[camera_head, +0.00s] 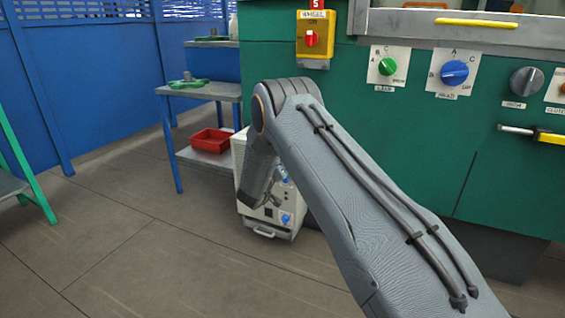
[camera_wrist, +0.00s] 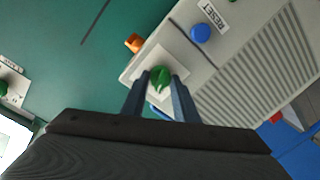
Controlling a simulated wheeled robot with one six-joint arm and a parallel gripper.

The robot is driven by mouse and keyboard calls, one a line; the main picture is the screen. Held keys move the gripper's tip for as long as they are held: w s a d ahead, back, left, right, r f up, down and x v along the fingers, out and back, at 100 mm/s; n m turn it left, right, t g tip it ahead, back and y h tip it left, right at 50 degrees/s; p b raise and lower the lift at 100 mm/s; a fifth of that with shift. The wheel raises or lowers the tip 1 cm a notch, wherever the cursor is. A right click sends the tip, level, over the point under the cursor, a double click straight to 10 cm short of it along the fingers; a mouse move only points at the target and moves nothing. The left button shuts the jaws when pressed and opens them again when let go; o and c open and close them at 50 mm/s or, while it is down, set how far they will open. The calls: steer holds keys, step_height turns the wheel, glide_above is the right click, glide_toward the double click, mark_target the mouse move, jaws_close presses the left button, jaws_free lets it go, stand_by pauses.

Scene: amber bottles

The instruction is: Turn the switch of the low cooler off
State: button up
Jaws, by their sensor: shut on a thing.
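The low cooler (camera_head: 283,233) is a pale box on the floor beside the green cabinet, partly hidden behind my arm. In the wrist view its pale vented side (camera_wrist: 255,75) fills the upper right. A green switch knob (camera_wrist: 160,79) on a white plate sits between the two fingers of my gripper (camera_wrist: 160,82). The gripper is shut on this knob. In the head view the knob and fingertips are hidden or too small to make out.
A blue button (camera_wrist: 200,33) labelled RESET and an orange part (camera_wrist: 134,43) are close to the gripper. A blue knob (camera_head: 286,219) is low on the cooler's front. A table with a red tray (camera_head: 212,140) stands behind left.

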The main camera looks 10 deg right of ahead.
steer(key=n+p, duration=0.1)
steer(key=n, duration=0.3)
steer(key=shift+w+a, duration=0.1)
steer(key=shift+a, duration=0.05)
steer(key=shift+n, duration=0.4)
steer(key=o, duration=1.1)
steer(key=shift+c, duration=0.2)
steer(key=p+v, duration=0.1)
steer(key=v, duration=0.6)
steer(key=shift+s+a+p, duration=0.25)
steer(key=shift+a+p, duration=0.05)
steer(key=shift+p, duration=0.1)
steer(key=shift+r, duration=0.1)
